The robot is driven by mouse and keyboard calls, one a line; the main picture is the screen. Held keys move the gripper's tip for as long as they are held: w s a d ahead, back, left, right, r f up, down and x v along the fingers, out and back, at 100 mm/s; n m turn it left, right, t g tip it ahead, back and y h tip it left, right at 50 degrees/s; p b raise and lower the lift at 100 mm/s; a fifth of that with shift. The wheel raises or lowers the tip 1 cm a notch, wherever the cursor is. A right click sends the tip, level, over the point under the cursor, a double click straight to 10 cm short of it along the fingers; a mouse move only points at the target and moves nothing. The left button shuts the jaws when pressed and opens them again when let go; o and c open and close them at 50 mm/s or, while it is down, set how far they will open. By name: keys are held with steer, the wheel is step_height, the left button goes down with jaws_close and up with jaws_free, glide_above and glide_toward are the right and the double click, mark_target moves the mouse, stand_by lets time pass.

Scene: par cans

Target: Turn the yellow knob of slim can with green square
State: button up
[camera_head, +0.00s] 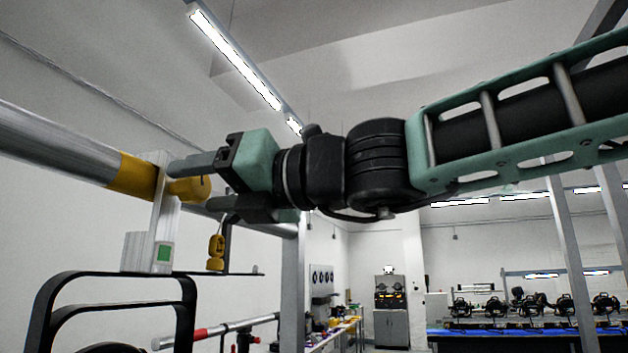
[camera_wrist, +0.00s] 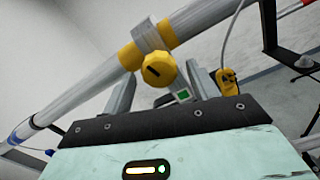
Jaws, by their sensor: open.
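The slim can's yellow knob (camera_head: 190,190) sticks out to the right from the clamp on a silver pipe. A green square (camera_head: 164,252) marks the light-coloured bracket just below it. In the wrist view the knob (camera_wrist: 158,70) is round with a dark slot, and the green square (camera_wrist: 183,96) shows below it. My gripper (camera_head: 192,177) is open, its fingers pointing left at the knob. In the wrist view the gripper's fingers (camera_wrist: 160,76) lie to either side of the knob, with gaps visible. In the head view the near finger overlaps the knob's upper edge.
The silver pipe (camera_head: 60,140) with a yellow band runs to the upper left. A yellow tag-like piece (camera_head: 216,250) hangs just below my gripper. A black frame (camera_head: 115,277) stands below the bracket. The space below my arm is open.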

steer(key=b+v, duration=1.3)
steer(key=v, duration=0.2)
steer(key=shift+d+b, duration=0.2)
steer(key=shift+b, duration=0.15)
stand_by(0.4)
step_height(320, 180, down, 36)
steer(key=w+a+n+g+h, duration=0.3)
steer(key=n+h, duration=0.5)
steer(key=n, duration=0.7)
steer(key=s+d+f+n+g+h, duration=0.1)
steer(key=s+d+f+n+h, duration=0.1)
steer(key=s+d+f+n, duration=0.2)
steer(key=s+d+f+n+g+h, duration=0.1)
steer(key=s+d+f+n+h, duration=0.2)
steer(key=f+n, duration=0.5)
steer(key=s+d+f+n+g+h, duration=0.2)
steer(key=s+d+f+n, duration=0.4)
steer(key=f, duration=0.8)
steer(key=shift+d+n+h, duration=0.5)
steer(key=shift+d+h, duration=0.1)
steer(key=shift+d, duration=0.05)
